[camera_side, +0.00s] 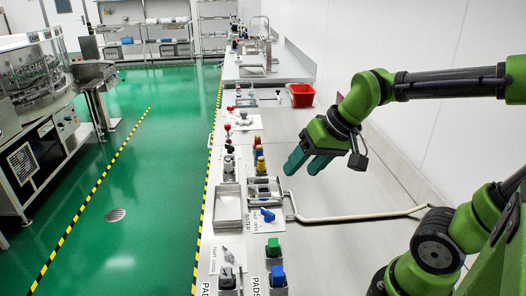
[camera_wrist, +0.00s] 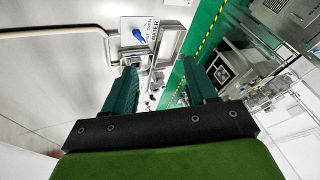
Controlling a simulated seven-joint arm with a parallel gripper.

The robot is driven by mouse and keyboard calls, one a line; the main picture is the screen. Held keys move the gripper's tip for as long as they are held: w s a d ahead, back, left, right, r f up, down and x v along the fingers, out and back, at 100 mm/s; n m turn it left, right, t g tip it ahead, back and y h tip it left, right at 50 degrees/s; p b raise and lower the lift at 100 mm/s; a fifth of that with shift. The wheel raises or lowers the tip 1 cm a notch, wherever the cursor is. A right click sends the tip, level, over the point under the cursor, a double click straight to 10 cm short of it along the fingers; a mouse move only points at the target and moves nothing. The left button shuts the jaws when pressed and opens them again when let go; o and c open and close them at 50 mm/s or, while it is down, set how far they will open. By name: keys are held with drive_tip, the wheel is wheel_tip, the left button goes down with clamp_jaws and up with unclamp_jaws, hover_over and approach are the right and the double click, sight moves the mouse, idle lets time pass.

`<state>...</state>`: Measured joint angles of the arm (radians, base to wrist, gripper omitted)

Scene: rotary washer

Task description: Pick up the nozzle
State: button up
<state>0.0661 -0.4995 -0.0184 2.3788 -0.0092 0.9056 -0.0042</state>
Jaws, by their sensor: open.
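My gripper (camera_side: 304,165) is open and empty, held above the right part of the bench, with its green fingers pointing down and left. In the wrist view my gripper (camera_wrist: 160,68) has its two fingers apart with nothing between them. I cannot tell for certain which piece is the nozzle. A small blue piece (camera_side: 267,214) lies on a white labelled plate, below and left of my gripper in the side view and apart from it. In the wrist view the blue piece (camera_wrist: 138,35) shows beyond the left fingertip.
A pale pipe (camera_side: 350,217) runs across the bench. Metal trays (camera_side: 228,222) and small coloured-top parts line its left edge. Green (camera_side: 273,247) and blue (camera_side: 278,275) blocks stand at the near end. A red bin (camera_side: 301,95) stands farther back. The bench's right side is mostly clear.

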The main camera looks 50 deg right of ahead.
drive_tip(key=w+d+f+g+h, duration=0.1)
drive_tip(key=w+d, duration=0.3)
drive_tip(key=w, duration=0.3)
drive_tip(key=w+d+f, duration=0.1)
drive_tip(key=w+d, duration=0.4)
drive_tip(key=w, duration=0.2)
drive_tip(key=n+h, duration=0.1)
drive_tip(key=h, duration=0.1)
approach(260, 148)
drive_tip(key=shift+g, duration=0.3)
drive_tip(key=x, duration=0.4)
drive_tip(key=shift+w+a+f, duration=0.15)
drive_tip(key=shift+w+a, duration=0.1)
drive_tip(key=shift+w, duration=0.25)
drive_tip(key=x, duration=0.6)
drive_tip(key=shift+s+d+f, duration=0.1)
drive_tip(key=shift+d+f, duration=0.1)
drive_tip(key=shift+d, duration=0.15)
clamp_jaws()
